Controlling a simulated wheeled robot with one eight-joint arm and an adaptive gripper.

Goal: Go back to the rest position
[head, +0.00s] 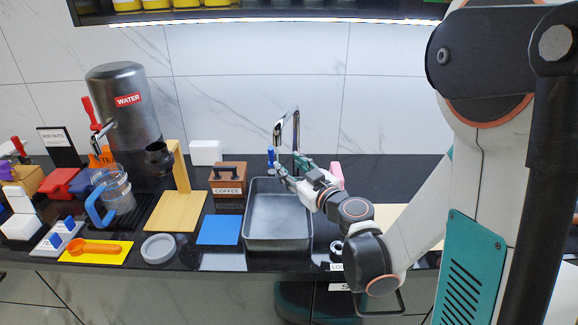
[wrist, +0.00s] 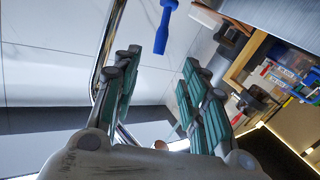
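My gripper (head: 288,168) is above the back part of the grey sink (head: 279,242), just in front of the chrome faucet (head: 287,122). In the wrist view my gripper (wrist: 162,80) has its two green-padded fingers spread apart with nothing held between them. The chrome faucet pipe (wrist: 103,50) runs behind the left finger in that view; I cannot tell whether they touch. My arm reaches in from the right over the counter, bent low near the front edge.
A blue handle (head: 271,156) stands by the faucet, and a pink object (head: 337,174) is right of my gripper. Left of the sink are a coffee box (head: 227,190), blue mat (head: 219,230), wooden stand (head: 176,211), jug (head: 116,190) and water dispenser (head: 124,100). A shelf (head: 260,13) hangs above.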

